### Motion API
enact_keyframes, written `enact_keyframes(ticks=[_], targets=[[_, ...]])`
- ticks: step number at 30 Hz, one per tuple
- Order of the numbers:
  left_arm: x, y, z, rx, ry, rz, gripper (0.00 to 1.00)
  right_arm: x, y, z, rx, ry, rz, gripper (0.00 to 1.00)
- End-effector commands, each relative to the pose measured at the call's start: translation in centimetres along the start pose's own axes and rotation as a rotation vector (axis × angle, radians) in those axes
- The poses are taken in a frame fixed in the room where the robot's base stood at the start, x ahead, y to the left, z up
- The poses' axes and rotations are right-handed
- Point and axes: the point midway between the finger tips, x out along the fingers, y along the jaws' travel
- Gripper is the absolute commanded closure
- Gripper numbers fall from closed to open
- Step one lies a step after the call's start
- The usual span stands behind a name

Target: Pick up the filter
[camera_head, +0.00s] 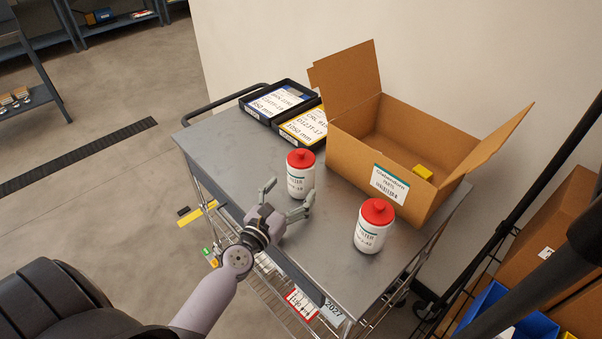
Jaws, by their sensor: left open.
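Two white filters with red caps stand upright on the grey cart top (236,148). One filter (301,178) is near the middle of the cart. The other filter (371,232) is to the right, nearer the front edge, in front of the cardboard box. My left gripper (289,195) is open. Its two fingers point toward the middle filter, one on its left and one near its lower right. I cannot tell whether they touch it. My right gripper is not in view.
An open cardboard box (352,158) with a yellow item (423,172) inside stands on the cart's right side. A blue bin (497,308) is at lower right. The cart's left part is clear.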

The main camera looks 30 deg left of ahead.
Motion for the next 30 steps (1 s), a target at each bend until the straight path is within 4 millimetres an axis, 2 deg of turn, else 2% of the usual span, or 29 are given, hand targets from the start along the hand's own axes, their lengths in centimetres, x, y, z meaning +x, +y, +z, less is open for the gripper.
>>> enact_keyframes(ticks=[12,21,30], targets=[[5.3,0.0,0.1,0.001,-0.001,0.000,0.19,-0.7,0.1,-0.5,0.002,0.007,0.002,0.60],[5.7,0.0,0.0,0.001,-0.001,0.000,0.19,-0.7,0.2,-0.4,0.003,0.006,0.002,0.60],[5.7,0.0,0.0,0.000,-0.001,0.000,0.39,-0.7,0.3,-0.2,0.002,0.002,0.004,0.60]])
